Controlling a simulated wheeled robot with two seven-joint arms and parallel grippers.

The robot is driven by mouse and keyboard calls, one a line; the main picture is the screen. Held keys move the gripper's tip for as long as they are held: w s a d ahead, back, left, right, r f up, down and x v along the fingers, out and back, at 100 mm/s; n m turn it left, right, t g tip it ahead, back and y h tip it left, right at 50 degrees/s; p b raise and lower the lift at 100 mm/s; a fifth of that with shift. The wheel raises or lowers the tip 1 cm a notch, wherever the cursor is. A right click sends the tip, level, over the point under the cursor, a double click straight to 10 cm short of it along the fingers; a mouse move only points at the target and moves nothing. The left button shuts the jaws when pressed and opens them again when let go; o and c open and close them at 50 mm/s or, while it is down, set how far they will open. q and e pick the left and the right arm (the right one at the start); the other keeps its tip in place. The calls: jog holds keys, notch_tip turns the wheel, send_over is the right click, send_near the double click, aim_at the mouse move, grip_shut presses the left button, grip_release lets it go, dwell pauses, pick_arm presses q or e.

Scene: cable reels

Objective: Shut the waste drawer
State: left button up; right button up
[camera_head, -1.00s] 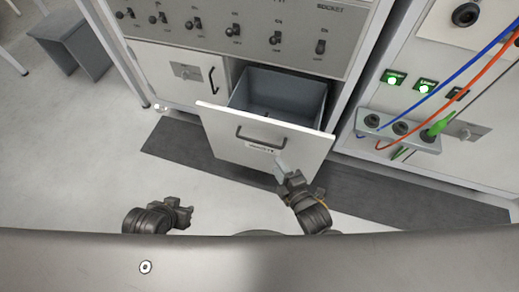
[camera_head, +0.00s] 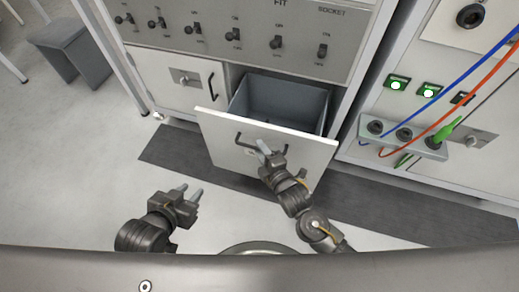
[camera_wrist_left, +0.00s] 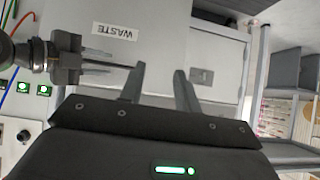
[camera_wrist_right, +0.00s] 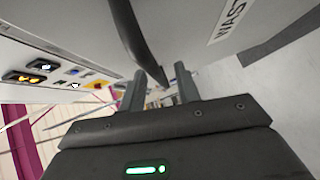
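The waste drawer (camera_head: 222,142) stands pulled open below the switch panel, its grey inside empty as far as I see. Its dark bar handle (camera_head: 243,146) is partly covered by my right gripper (camera_head: 264,148), which is at the drawer front. In the right wrist view the handle (camera_wrist_right: 137,42) runs toward the gap between the open fingers (camera_wrist_right: 160,88); contact cannot be told. The WASTE label (camera_wrist_left: 115,31) shows in the left wrist view. My left gripper (camera_head: 192,192) is open and empty, in front of the drawer and to its left.
A closed cabinet door (camera_head: 165,75) with its own handle is left of the drawer. At the right, blue and red cables (camera_head: 450,95) plug into a socket block (camera_head: 405,135). A grey stool (camera_head: 70,50) stands far left. The floor in front is clear.

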jog(key=shift+w+a+f, duration=0.1)
jog(key=shift+w+a, duration=0.2)
jog(key=shift+w, duration=0.3)
grip_shut()
